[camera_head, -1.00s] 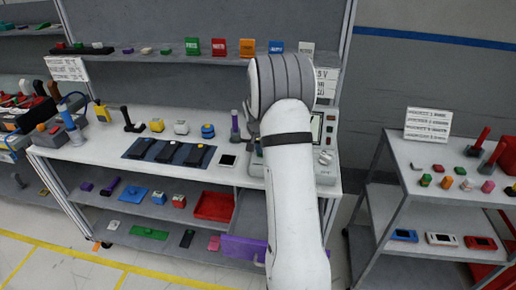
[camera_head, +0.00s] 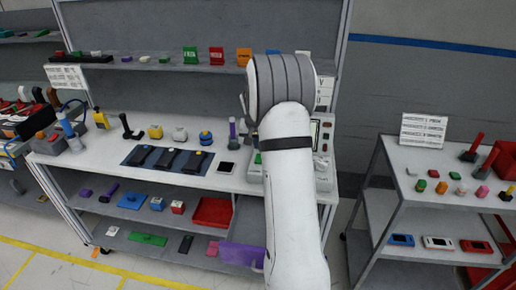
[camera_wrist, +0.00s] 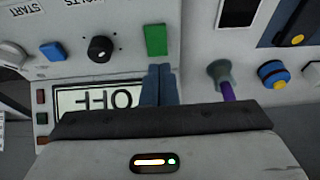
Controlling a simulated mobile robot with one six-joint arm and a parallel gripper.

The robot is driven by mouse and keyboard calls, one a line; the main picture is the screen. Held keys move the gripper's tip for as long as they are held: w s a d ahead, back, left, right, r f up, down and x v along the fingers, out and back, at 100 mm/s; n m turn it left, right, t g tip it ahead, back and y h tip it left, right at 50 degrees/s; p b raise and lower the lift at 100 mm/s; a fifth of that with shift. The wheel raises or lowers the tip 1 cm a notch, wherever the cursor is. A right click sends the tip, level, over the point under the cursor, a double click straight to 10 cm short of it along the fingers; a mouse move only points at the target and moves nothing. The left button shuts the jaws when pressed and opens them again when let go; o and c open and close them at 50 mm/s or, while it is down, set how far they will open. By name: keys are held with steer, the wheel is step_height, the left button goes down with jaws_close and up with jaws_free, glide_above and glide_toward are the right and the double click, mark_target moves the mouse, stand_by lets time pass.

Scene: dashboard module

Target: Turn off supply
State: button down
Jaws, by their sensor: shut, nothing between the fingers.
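The supply unit (camera_head: 254,174) stands on the bench, mostly hidden behind my arm in the head view. In the wrist view its grey panel (camera_wrist: 75,22) appears upside down, with a green rectangular button (camera_wrist: 156,40), a black round knob (camera_wrist: 100,48), a blue button (camera_wrist: 52,50) and a pale knob (camera_wrist: 12,54). Its display (camera_wrist: 90,98) shows inverted letters that read OFF, partly covered by my gripper. My gripper (camera_wrist: 161,68) is shut and empty, its blue-grey fingertips just below the green button in the picture. I cannot tell whether they touch the panel. The head view hides my gripper.
A purple-stemmed item (camera_wrist: 226,88) and a blue-and-yellow button (camera_wrist: 273,74) stand beside the panel. Dark pads (camera_head: 168,160) lie on the bench to the left. A separate cart (camera_head: 400,160) stands at right.

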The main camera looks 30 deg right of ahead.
steer(key=s+a+r+b, duration=0.1)
steer(key=s+a+r, duration=0.2)
steer(key=r, duration=0.4)
steer(key=shift+s+r+b, duration=0.2)
steer(key=shift+s+b, duration=0.15)
steer(key=shift+s, duration=0.25)
steer(key=shift+a, duration=0.1)
steer(key=s+a+r+n+y, duration=0.1)
steer(key=s+a+r+n, duration=0.3)
steer(key=s+a, duration=0.75)
steer(key=s+a+f+n, duration=0.1)
steer(key=s+a+n, duration=0.1)
steer(key=s+a, duration=0.3)
steer(key=s+a+f+n+y, duration=0.1)
steer(key=s+a, duration=0.4)
steer(key=s, duration=0.8)
steer(key=shift+n, duration=0.4)
